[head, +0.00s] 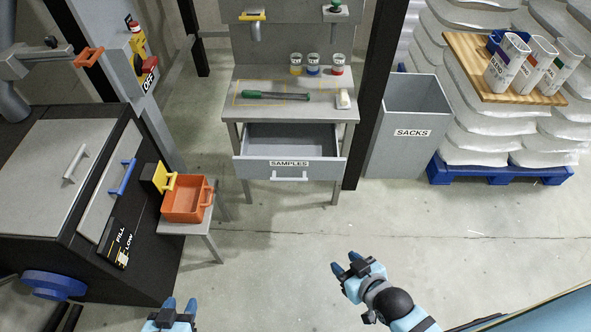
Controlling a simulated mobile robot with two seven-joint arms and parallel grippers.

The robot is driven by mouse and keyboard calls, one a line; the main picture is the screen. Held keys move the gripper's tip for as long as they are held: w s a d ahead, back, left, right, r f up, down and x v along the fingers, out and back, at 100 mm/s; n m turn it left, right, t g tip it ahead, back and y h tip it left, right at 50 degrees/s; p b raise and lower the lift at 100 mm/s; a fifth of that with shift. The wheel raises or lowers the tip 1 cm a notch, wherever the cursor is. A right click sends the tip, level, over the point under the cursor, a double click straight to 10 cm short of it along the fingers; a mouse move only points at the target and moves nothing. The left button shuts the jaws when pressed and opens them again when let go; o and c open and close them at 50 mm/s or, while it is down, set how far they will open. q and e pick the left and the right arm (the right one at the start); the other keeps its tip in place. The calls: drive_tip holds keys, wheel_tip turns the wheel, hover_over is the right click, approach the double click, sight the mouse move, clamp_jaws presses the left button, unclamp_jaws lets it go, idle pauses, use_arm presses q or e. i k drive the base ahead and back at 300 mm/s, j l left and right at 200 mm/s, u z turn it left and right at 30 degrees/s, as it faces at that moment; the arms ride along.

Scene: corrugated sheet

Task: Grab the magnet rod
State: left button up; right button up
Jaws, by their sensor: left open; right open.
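The magnet rod appears to be the rod with a green handle and grey shaft (268,95). It lies flat on the grey workbench (346,115), inside a yellow outline. My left gripper (180,305) is at the bottom edge of the head view, open and empty, with only its fingers and part of its hand showing. My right gripper (343,263) is open and empty above the floor, right of centre. Both grippers are well apart from the bench and the rod.
The bench's SAMPLES drawer (289,163) stands open toward me. Several small jars and a white object (343,99) are on the bench. A SACKS bin (408,130) stands right of it. An orange bin (185,200) sits on a small stand at left. The floor between is clear.

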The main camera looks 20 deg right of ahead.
sight(245, 94)
drive_tip(key=i+j+u, duration=0.1)
drive_tip(key=i+u, duration=0.15)
drive_tip(key=i, duration=0.35)
drive_tip(key=i+u, duration=0.25)
drive_tip(key=i, duration=0.35)
